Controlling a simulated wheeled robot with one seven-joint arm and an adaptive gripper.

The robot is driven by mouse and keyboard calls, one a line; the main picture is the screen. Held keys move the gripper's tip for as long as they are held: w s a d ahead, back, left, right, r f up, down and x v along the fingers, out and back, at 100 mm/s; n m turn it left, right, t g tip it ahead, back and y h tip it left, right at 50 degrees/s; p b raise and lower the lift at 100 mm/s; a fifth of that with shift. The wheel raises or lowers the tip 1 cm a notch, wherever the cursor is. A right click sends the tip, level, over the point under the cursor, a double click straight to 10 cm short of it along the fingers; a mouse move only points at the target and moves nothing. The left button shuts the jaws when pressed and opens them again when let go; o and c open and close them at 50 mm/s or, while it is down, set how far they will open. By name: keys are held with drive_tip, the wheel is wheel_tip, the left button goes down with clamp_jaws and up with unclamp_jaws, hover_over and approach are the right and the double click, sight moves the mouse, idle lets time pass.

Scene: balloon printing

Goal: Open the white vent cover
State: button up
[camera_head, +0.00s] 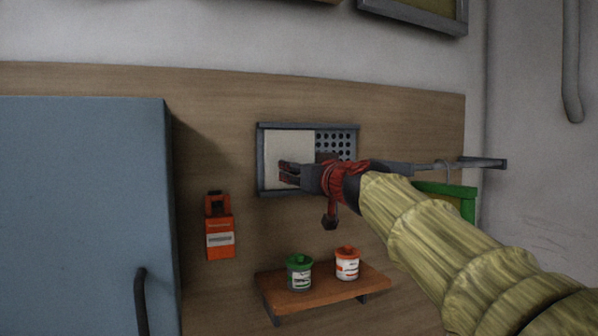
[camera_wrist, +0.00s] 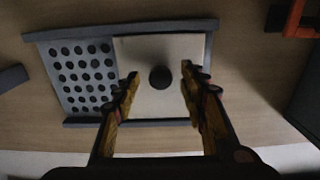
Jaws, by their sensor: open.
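The white vent cover (camera_head: 285,150) is a flat square panel in a grey frame (camera_head: 308,125) on the wooden wall. In the head view it covers the left part of the frame, and the perforated grille (camera_head: 345,143) is bare on the right. In the wrist view the cover (camera_wrist: 140,55) has a round dark knob (camera_wrist: 160,78) at its middle. My gripper (camera_head: 287,174) is in front of the cover. In the wrist view my gripper (camera_wrist: 160,78) is open, with one finger on each side of the knob, apart from it. The head view hides the knob behind my gripper.
A wooden shelf (camera_head: 335,288) below holds a green-lidded can (camera_head: 299,272) and a red-lidded can (camera_head: 347,263). An orange box (camera_head: 219,233) hangs left of the shelf. A blue cabinet (camera_head: 80,210) stands at the left. A grey bar (camera_head: 475,163) juts out at the right.

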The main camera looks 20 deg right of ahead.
drive_tip(key=shift+s, duration=0.1)
drive_tip(key=s, duration=1.1)
drive_tip(key=shift+s+d, duration=0.15)
drive_tip(key=shift+s, duration=0.25)
